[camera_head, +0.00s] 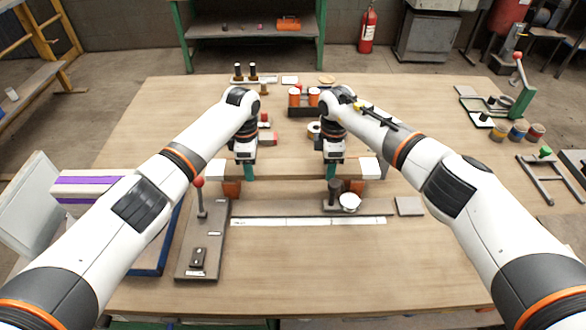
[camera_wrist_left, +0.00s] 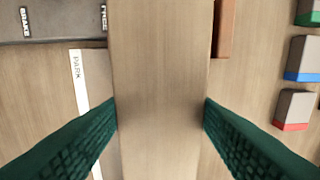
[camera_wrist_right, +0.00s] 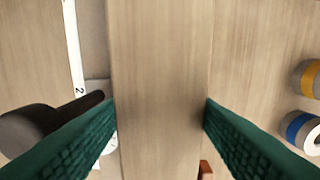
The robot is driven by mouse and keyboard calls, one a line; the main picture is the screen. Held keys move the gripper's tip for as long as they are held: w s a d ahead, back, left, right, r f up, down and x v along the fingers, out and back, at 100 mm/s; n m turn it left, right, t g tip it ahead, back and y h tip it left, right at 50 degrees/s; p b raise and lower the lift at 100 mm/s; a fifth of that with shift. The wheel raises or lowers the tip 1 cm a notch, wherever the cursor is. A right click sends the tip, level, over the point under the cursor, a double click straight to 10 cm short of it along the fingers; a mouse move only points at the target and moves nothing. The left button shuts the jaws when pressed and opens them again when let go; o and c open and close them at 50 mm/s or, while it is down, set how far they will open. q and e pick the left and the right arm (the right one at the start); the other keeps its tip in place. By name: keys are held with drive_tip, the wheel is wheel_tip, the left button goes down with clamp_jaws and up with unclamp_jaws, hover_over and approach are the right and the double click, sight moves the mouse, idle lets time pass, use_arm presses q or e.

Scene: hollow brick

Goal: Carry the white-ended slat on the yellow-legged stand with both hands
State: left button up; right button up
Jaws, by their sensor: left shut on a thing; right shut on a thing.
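The slat (camera_head: 290,172) is a pale wooden board with white ends, lying left to right across the middle of the table. Its white left end (camera_head: 215,170) and white right end (camera_head: 370,168) both show. My left gripper (camera_head: 248,173) is shut on the slat toward its left end; its green fingers flank the board (camera_wrist_left: 160,90) in the left wrist view. My right gripper (camera_head: 332,171) is shut on it toward the right end, and the board (camera_wrist_right: 160,80) fills the right wrist view. Orange-brown supports (camera_head: 231,188) show below both ends; I cannot tell whether they touch. No yellow-legged stand is clearly seen.
In front lies a grey rail with a white marked strip (camera_head: 300,222), carrying a dark post and white round piece (camera_head: 349,202). A red-knobbed lever (camera_head: 198,182) stands at left on a grey plate. Orange cups (camera_head: 295,97) stand behind. The front table is clear.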

use_arm(q)
drive_tip(key=shift+r, duration=0.15)
use_arm(e)
drive_tip(key=shift+r, duration=0.15)
